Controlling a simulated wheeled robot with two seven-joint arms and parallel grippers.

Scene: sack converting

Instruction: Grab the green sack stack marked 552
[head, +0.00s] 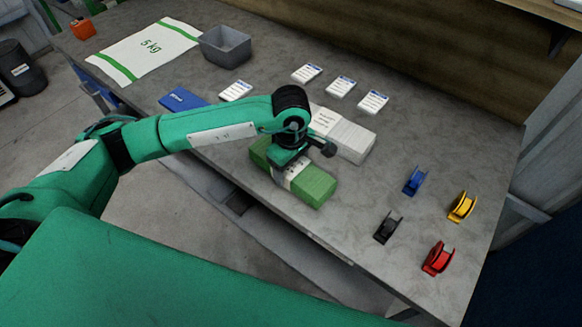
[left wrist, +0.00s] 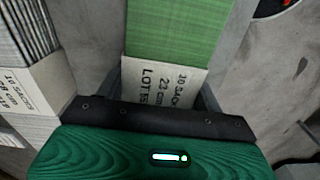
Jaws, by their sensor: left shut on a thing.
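The green sack stack (head: 314,187) lies on the grey table near its front edge, with a pale paper band around its middle. In the left wrist view the green stack (left wrist: 178,32) runs up from the gripper, and its band (left wrist: 165,85) reads "10 sacks", "23 cm" and "LOT 55", the last digit hidden. My left gripper (head: 290,168) is over the band, shut on the stack, with its fingers on both sides; the fingertips are mostly hidden. My right gripper is not in view.
A white sack stack (head: 352,138) lies close behind the green one. White cards (head: 341,87), a grey bin (head: 225,46) and a flat 5 kg sack (head: 146,50) lie farther back.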

